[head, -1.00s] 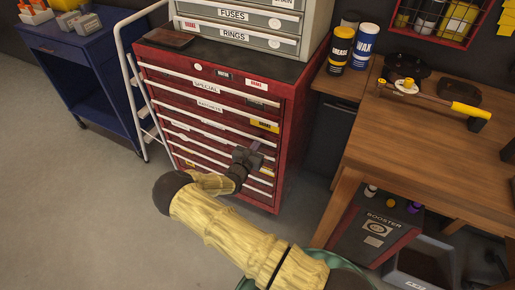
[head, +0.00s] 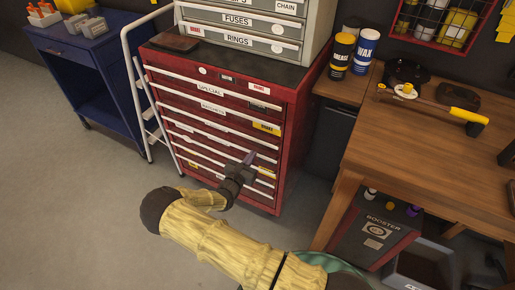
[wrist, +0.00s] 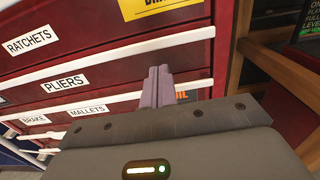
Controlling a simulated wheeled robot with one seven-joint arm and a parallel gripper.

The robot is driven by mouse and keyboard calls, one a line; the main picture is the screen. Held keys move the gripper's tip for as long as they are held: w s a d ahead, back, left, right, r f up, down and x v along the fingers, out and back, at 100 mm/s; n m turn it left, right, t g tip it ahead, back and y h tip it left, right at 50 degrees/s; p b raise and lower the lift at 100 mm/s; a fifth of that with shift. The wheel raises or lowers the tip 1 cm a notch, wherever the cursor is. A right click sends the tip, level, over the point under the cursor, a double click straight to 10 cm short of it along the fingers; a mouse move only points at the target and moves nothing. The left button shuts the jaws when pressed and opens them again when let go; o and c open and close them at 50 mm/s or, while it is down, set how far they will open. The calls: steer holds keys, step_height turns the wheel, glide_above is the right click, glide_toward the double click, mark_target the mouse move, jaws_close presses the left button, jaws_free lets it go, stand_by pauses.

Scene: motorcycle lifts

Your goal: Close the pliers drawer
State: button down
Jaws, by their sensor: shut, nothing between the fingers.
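The pliers drawer is a red front with a white "PLIERS" label (wrist: 63,83) in the wrist view. It sits in the red tool cabinet (head: 292,125), between the ratchets drawer (wrist: 28,41) and the mallets drawer (wrist: 89,110). Its front looks about in line with its neighbours; I cannot tell if a small gap is left. My gripper (head: 249,159) is in front of the lower right part of the cabinet. In the wrist view its purple-grey fingers (wrist: 158,84) are together and empty, over the drawer's right part. I cannot tell whether they touch it.
A wooden workbench (head: 430,145) stands to the right, with a dark booster box (head: 375,232) below it. A white rail frame (head: 141,85) and a blue cart (head: 95,80) stand to the left. Bare floor (head: 70,210) lies at the lower left.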

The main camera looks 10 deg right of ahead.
steer(key=v, duration=0.7)
steer(key=shift+s, duration=0.25)
steer(key=shift+f, duration=0.15)
steer(key=s+d+r+m+g+y, duration=0.1)
steer(key=s+d+r+m+g, duration=0.4)
steer(key=s+d+m+g, duration=0.3)
steer(key=s+d+r+m+g+y, duration=0.1)
steer(key=s+d+r+m+g, duration=0.4)
steer(key=m+g, duration=0.45)
steer(key=s+r+m+t+y+p, duration=0.1)
steer(key=r+m+p, duration=0.3)
steer(key=r, duration=0.4)
steer(key=s+r+m+t+y+p, duration=0.2)
steer(key=s+r+m+y+p, duration=0.1)
steer(key=r, duration=0.6)
steer(key=s+d+r+m+t+y+p, duration=0.1)
steer(key=s+r+m+t+y+p, duration=0.1)
steer(key=r+m+p, duration=0.3)
step_height(320, 180, up, 3)
steer(key=shift+s+r+y+p, duration=0.2)
steer(key=shift+s+y+p, duration=0.35)
steer(key=shift+y, duration=0.35)
